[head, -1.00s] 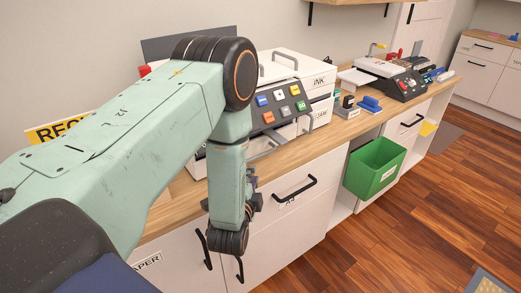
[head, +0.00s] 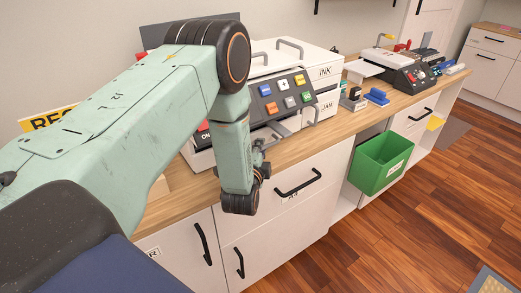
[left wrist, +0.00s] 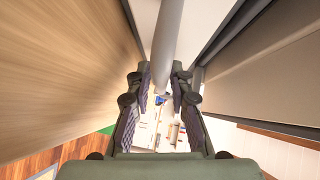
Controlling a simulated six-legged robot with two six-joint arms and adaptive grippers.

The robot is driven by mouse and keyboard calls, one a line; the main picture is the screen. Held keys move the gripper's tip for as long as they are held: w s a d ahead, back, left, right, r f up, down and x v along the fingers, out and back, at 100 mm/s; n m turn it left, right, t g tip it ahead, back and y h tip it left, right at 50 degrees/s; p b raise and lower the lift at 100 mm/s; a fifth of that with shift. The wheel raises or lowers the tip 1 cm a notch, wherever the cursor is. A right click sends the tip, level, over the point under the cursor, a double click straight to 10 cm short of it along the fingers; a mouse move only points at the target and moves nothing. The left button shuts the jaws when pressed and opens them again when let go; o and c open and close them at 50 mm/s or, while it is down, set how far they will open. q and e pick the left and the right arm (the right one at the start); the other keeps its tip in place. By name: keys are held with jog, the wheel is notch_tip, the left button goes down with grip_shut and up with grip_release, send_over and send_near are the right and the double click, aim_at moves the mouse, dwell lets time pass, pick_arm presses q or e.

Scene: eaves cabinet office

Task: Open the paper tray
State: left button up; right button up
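The white office machine (head: 328,72) stands on the wooden counter, with a panel of coloured buttons and INK and JAM labels on its side. A grey bar handle (head: 280,131) shows low on its front, partly hidden by my left arm. My left gripper (head: 265,150) is at this front, beside the handle, with its fingers mostly hidden behind my wrist. In the left wrist view, its two fingers (left wrist: 160,82) stand apart, with a grey bar (left wrist: 168,40) running in line with the gap between them. I cannot tell whether they touch it. My right gripper is not in view.
White drawers with black handles (head: 298,184) are below the counter (head: 305,142). A green bin (head: 380,163) hangs at the right. Stamps (head: 353,98) and another black-and-white machine (head: 400,70) stand further right on the counter.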

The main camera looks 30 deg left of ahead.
pick_arm(q)
jog(key=shift+w+d+r, duration=0.1)
jog(key=shift+w, duration=0.05)
grip_shut()
dwell(0.6)
